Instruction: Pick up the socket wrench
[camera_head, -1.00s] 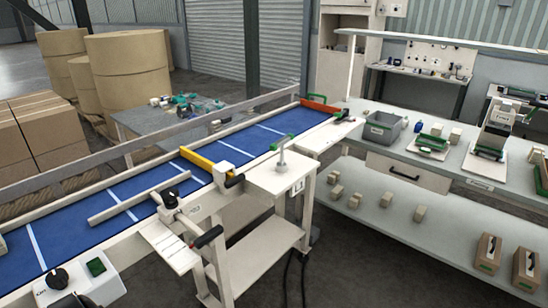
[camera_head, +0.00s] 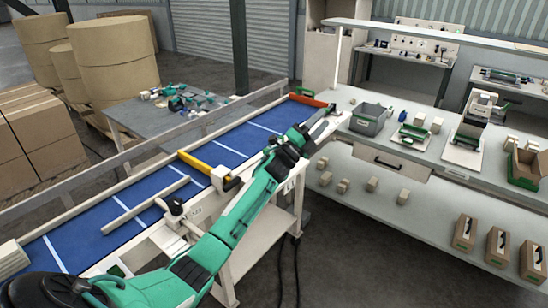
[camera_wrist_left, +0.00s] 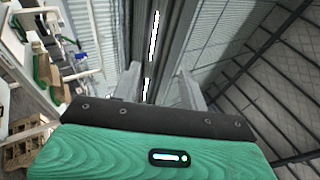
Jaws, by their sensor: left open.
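I cannot make out the socket wrench for sure. A small dark object (camera_head: 331,107) lies at the near left end of the long workbench, beyond my left gripper and partly covered by it; it is too small to identify. My left arm reaches up across the conveyor stand, with the left gripper (camera_head: 322,121) near that bench end. In the left wrist view the two grey fingers (camera_wrist_left: 159,86) stand apart with nothing between them; only the wall shows behind. My right gripper is not in view.
The blue conveyor (camera_head: 150,205) runs under my arm, with a yellow bar (camera_head: 197,160) across it and an orange-red stop (camera_head: 308,100) at its far end. A grey bin (camera_head: 370,119) and several small blocks stand on the workbench (camera_head: 345,98). Green tools lie on a grey table (camera_head: 150,118) behind.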

